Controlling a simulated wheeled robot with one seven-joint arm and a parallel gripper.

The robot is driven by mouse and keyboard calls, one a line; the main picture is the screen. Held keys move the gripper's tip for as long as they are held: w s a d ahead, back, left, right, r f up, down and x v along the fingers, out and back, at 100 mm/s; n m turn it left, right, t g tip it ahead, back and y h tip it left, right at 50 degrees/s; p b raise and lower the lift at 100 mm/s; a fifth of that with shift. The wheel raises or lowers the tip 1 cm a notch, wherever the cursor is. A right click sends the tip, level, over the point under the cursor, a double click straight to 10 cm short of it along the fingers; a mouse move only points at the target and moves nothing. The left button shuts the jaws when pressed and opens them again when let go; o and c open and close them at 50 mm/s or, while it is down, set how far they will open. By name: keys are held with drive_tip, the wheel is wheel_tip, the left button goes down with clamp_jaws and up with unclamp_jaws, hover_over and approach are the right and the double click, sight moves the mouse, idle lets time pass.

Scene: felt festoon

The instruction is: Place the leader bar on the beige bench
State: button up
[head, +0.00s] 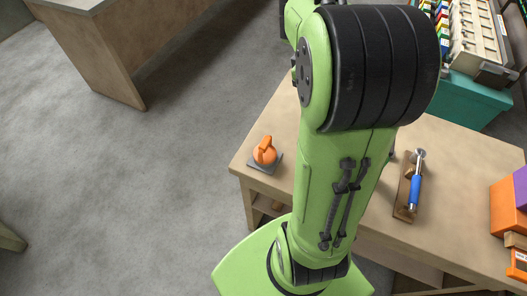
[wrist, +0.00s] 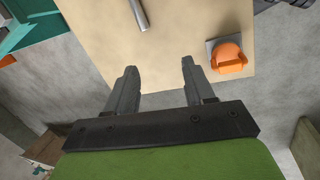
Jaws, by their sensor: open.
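The beige bench (head: 465,155) stands under and to the right of my arm in the head view. Its top (wrist: 100,25) also fills the upper middle of the wrist view. A grey metallic bar (wrist: 138,14), possibly the leader bar, shows over the bench top, cut off by the upper picture edge; I cannot tell whether it touches the top. My gripper (wrist: 158,76) is open, with nothing between its fingers, and its fingertips appear near the bench edge. The bar lies beyond the fingertips, apart from them. My arm hides the gripper in the head view.
An orange object on a grey plate (head: 265,154) sits at the bench's left corner. A blue-handled tool (head: 414,190) lies on a wooden block to the right. Orange and purple boxes (head: 508,204) stand at the far right. A teal cabinet (head: 470,100) is behind. Floor at left is clear.

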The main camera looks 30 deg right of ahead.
drive_tip(key=s+a+r+m+t+y, duration=0.1)
drive_tip(key=s+a, duration=0.4)
drive_tip(key=a, duration=0.6)
drive_tip(key=s+a+r+m+t+y, duration=0.2)
drive_tip(key=s+a+t, duration=0.2)
drive_tip(key=a, duration=0.7)
drive_tip(key=shift+s+m+t, duration=0.3)
drive_tip(key=shift+s+m, duration=0.1)
drive_tip(key=shift+s, duration=0.1)
drive_tip(key=shift+r, duration=0.2)
